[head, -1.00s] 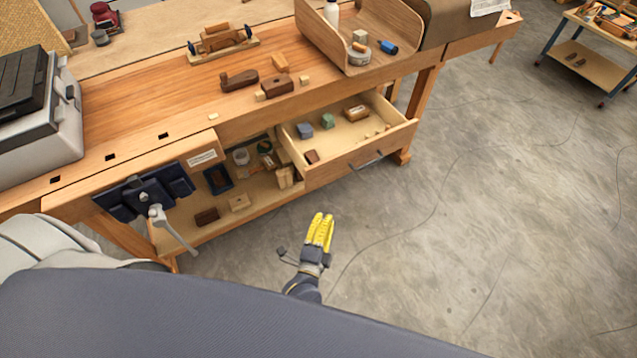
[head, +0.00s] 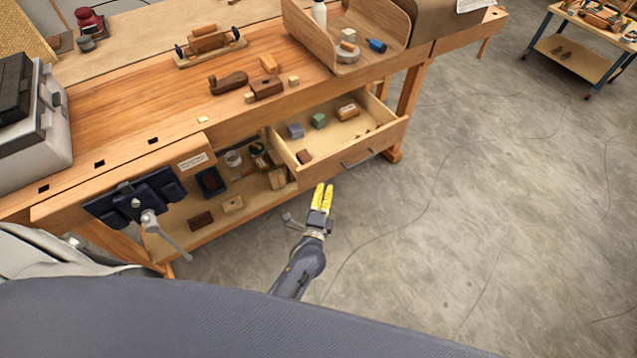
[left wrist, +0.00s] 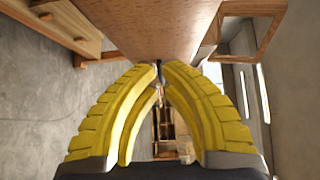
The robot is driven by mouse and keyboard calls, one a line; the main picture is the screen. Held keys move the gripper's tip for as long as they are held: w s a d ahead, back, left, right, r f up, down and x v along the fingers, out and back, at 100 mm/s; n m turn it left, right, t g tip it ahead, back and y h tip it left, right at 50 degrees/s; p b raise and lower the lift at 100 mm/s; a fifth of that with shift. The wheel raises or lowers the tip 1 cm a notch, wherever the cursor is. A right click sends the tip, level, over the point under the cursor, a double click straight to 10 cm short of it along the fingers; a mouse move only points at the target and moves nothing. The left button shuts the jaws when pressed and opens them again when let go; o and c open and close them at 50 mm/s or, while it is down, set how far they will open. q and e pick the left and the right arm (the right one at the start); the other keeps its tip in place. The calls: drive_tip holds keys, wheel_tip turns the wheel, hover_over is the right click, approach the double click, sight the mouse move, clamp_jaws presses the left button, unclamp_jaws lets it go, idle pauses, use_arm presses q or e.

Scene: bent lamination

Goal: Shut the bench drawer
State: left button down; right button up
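My left gripper (head: 324,186) has yellow fingers and appears just in front of the drawer front, left of and below the handle. In the left wrist view its fingertips (left wrist: 162,68) come together with no object visible between them, close below a wooden surface (left wrist: 155,25). Whether they touch it I cannot tell. My right gripper is out of view.
The workbench top (head: 150,110) carries a hand plane, wood blocks and a wooden tray (head: 310,35). A vise (head: 137,203) projects at the front left. An open shelf (head: 205,222) left of the drawer holds small items.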

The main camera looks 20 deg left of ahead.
use_arm(q)
drive_tip(key=shift+w+a, duration=1.1)
drive_tip(key=shift+a, duration=0.3)
drive_tip(key=shift+a, duration=0.1)
